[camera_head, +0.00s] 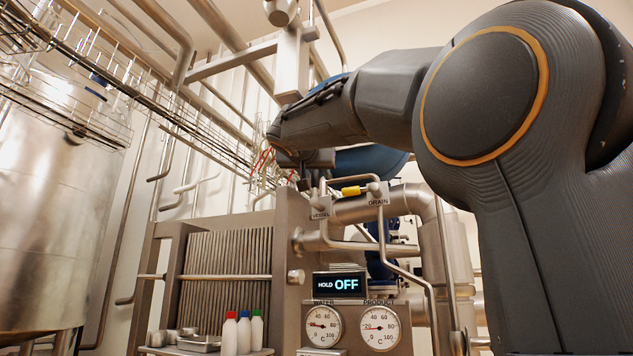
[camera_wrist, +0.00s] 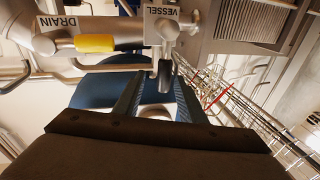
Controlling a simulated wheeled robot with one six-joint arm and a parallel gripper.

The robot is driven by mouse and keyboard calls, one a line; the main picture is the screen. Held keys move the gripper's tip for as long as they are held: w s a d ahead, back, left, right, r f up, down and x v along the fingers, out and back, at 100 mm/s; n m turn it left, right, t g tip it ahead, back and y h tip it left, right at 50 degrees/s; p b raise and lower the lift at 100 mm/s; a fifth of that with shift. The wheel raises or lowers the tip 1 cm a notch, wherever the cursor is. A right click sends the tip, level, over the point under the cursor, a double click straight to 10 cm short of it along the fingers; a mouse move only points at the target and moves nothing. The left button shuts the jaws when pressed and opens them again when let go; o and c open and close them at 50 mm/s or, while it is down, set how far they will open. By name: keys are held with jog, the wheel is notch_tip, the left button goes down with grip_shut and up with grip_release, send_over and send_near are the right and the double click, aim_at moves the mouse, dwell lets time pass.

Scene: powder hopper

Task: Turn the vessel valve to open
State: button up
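In the wrist view, the VESSEL label (camera_wrist: 161,11) sits above a metal valve joint (camera_wrist: 167,29) with a short stub pointing down from it. A yellow grip (camera_wrist: 95,43) on a lever lies to the left, between this joint and the DRAIN label (camera_wrist: 66,22). My gripper (camera_wrist: 160,69) is open, its fingers apart and pointing at the stub. I cannot tell whether they touch it. In the head view, the VESSEL label (camera_head: 320,215) and yellow grip (camera_head: 351,191) show at the top of the machine.
Several capped bottles (camera_head: 244,333) stand on a shelf. Pipes crowd the valve area. A wire cable tray (camera_head: 150,95) runs overhead, and a large tank (camera_head: 50,210) stands left.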

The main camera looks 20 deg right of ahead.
jog(key=shift+b+v, duration=0.65)
jog(key=shift+v, duration=1.55)
jog(key=w+a+f+n+g+y+p, duration=0.15)
jog(key=w+f, duration=0.25)
jog(key=f, duration=0.9)
jog(key=s+a+f+n+g+y+p, duration=0.1)
jog(key=a+f+n+g+y, duration=0.15)
jog(key=f, duration=1.35)
jog(key=s+a+f+n+g+y+p, duration=0.1)
jog(key=f+n+g+y, duration=0.2)
jog(key=f, duration=1.4)
jog(key=s+a+f+g+y+p, duration=0.1)
jog(key=s+a+f+g+y, duration=0.1)
jog(key=s+f, duration=1.2)
jog(key=s+a+f+n+g+y+p, duration=0.1)
jog(key=s+a+f+g, duration=0.3)
jog(key=s+f, duration=1)
jog(key=s+g+p, duration=0.1)
jog(key=g, duration=0.1)
jog(key=shift+a+f+g+y, duration=0.2)
jog(key=shift+f+g+y, duration=0.1)
jog(key=shift+y, duration=0.1)
